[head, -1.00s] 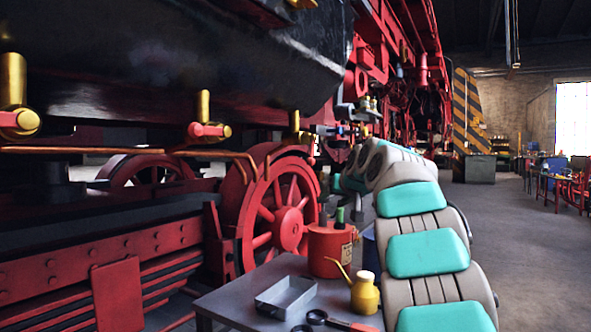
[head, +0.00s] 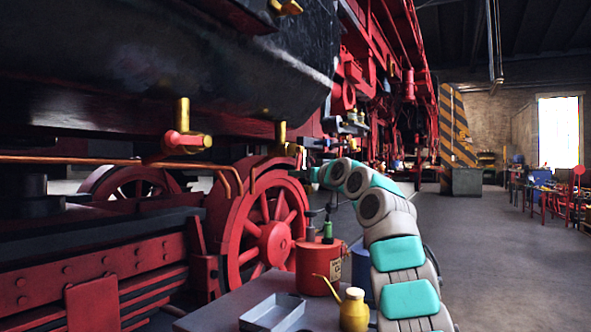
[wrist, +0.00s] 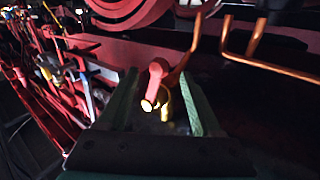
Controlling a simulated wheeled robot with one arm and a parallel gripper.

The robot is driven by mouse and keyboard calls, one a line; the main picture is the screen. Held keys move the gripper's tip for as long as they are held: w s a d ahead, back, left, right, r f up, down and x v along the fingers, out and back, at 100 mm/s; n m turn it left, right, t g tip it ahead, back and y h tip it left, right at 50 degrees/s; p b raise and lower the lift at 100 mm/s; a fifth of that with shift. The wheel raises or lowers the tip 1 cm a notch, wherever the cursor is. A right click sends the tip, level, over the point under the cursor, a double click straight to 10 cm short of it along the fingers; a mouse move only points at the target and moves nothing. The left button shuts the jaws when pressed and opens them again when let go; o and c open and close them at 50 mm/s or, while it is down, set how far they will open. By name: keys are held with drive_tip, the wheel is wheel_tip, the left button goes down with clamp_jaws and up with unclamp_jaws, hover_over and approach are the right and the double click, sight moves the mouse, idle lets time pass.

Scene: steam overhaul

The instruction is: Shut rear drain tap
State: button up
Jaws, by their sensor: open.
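A brass drain tap with a red handle shows in the wrist view (wrist: 157,88), between the two green fingers of my gripper (wrist: 158,76). The fingers stand apart on either side of the handle. I cannot tell whether either touches it. In the head view my gripper (head: 308,173) is at the far end of my arm, beside the farther brass tap (head: 282,140), above the red wheel. A nearer brass tap with a red handle (head: 187,141) sits to the left under the black cylinder. Which tap is the rear one is not marked.
Copper pipes (wrist: 258,40) run close to the tap. Below my arm a grey table (head: 225,305) holds a metal tray (head: 272,312), a red can (head: 318,266) and a yellow oil can (head: 354,309). The floor (head: 490,250) to the right is clear.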

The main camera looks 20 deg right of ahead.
sight(299, 163)
drive_tip(key=w+p, duration=0.2)
drive_tip(key=w, duration=0.1)
drive_tip(key=shift+w+a+r, duration=0.1)
drive_tip(key=shift+w, duration=0.15)
drive_tip(key=shift+w+f+p, duration=0.2)
drive_tip(key=shift+w+p, duration=0.35)
clamp_jaws()
idle(0.9)
